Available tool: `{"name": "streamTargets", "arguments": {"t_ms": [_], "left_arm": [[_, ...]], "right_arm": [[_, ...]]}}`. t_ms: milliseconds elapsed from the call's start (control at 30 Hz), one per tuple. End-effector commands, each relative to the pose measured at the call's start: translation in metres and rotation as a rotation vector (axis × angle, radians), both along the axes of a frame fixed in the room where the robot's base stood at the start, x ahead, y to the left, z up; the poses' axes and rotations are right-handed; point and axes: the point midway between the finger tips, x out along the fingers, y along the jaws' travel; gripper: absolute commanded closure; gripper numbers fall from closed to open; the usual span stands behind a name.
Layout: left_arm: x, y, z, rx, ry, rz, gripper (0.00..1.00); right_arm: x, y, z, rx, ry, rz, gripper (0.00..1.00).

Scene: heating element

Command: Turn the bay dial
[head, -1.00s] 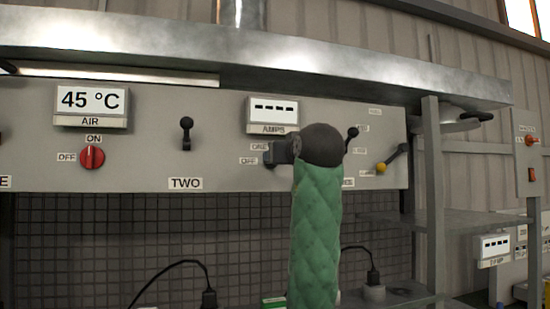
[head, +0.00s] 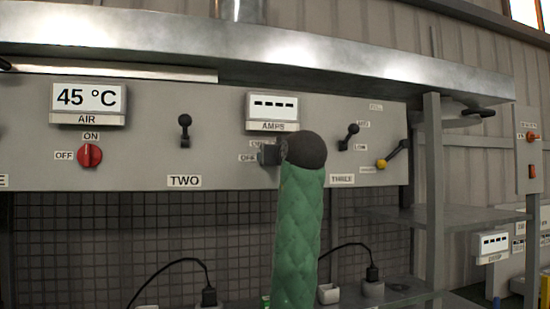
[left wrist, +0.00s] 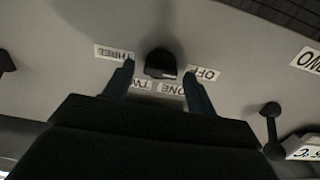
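The bay dial (left wrist: 160,63) is a dark knob on the grey panel in the left wrist view. Labels OFF (left wrist: 202,72), ONE, TWO and THREE (left wrist: 114,53) stand around it, upside down in this view. The fingers of my left gripper (left wrist: 157,88) are open, one on each side of the dial, with gaps showing; I cannot tell the depth between them and the panel. My right gripper is not in view.
The AMPS display (head: 272,109) is just above the gripper. Black levers stand at left (head: 185,128) and right (head: 349,136), with a yellow-knobbed lever (head: 391,156) farther right. A red switch (head: 90,155) is at far left. Cables and plugs (head: 209,296) lie below.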

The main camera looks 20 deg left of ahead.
Motion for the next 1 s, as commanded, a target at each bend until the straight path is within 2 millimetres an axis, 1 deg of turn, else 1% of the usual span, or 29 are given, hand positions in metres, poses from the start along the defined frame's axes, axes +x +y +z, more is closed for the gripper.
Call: {"name": "streamTargets", "arguments": {"t_ms": [33,100,200,567,767,1000], "left_arm": [[0.0,0.0,0.0,0.0,0.0,0.0,0.54],[0.0,0.0,0.0,0.0,0.0,0.0,0.68],[0.0,0.0001,-0.0001,0.0,0.0,0.0,0.85],[0.0003,0.0003,-0.0001,0.046,0.031,0.001,0.85],[0.0006,0.0008,-0.0001,0.146,0.098,0.002,0.85],[0.0007,0.0,-0.0001,0.326,0.221,0.002,0.85]], "right_arm": [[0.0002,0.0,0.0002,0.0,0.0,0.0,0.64],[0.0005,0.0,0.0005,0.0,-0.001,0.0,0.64],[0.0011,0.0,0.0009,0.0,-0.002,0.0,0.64],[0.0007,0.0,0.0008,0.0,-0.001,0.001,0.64],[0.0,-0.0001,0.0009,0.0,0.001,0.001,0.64],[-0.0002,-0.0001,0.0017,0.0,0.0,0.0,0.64]]}}
